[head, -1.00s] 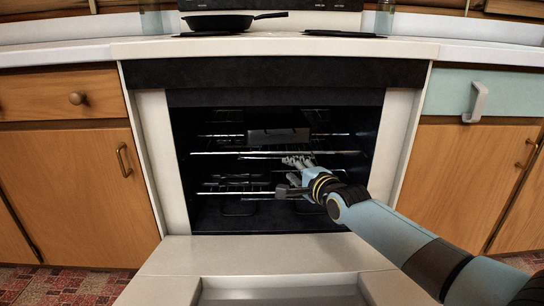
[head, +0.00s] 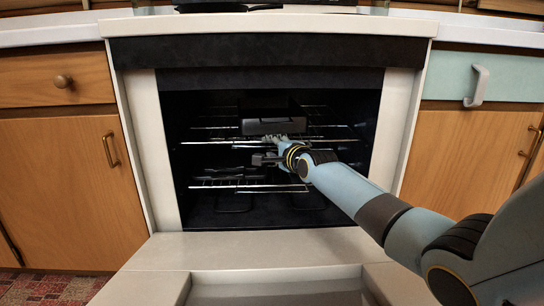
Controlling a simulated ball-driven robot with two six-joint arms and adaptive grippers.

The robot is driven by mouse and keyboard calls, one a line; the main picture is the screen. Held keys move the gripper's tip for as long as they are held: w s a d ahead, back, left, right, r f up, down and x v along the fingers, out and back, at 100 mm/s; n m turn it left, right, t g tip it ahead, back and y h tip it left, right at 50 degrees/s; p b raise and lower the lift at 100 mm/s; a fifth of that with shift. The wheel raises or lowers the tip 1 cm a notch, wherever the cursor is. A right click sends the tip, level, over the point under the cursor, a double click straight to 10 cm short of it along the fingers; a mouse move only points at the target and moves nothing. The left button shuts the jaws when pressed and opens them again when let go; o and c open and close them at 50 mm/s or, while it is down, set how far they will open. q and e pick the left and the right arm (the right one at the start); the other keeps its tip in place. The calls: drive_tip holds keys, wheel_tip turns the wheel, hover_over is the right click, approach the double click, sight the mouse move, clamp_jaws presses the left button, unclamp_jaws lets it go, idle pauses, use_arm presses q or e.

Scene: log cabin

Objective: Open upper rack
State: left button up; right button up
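The oven stands open, with its door (head: 250,257) folded down in front. Inside, the upper rack (head: 325,141) is a wire rack across the middle of the cavity, with a dark block-like item (head: 264,126) showing above it. A lower wire rack (head: 250,187) sits below. My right gripper (head: 265,150) reaches into the cavity at the front edge of the upper rack. Its fingers overlap the rack's front bar, and whether they are closed on it cannot be told. My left gripper is not in view.
Wooden cabinets flank the oven, with a left door handle (head: 111,149) and a pale drawer handle (head: 476,87) at right. A dark pan (head: 212,7) sits on the stovetop. The open door lies low under my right arm.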

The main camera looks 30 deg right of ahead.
drive_tip(key=shift+w, duration=0.2)
clamp_jaws()
idle(0.4)
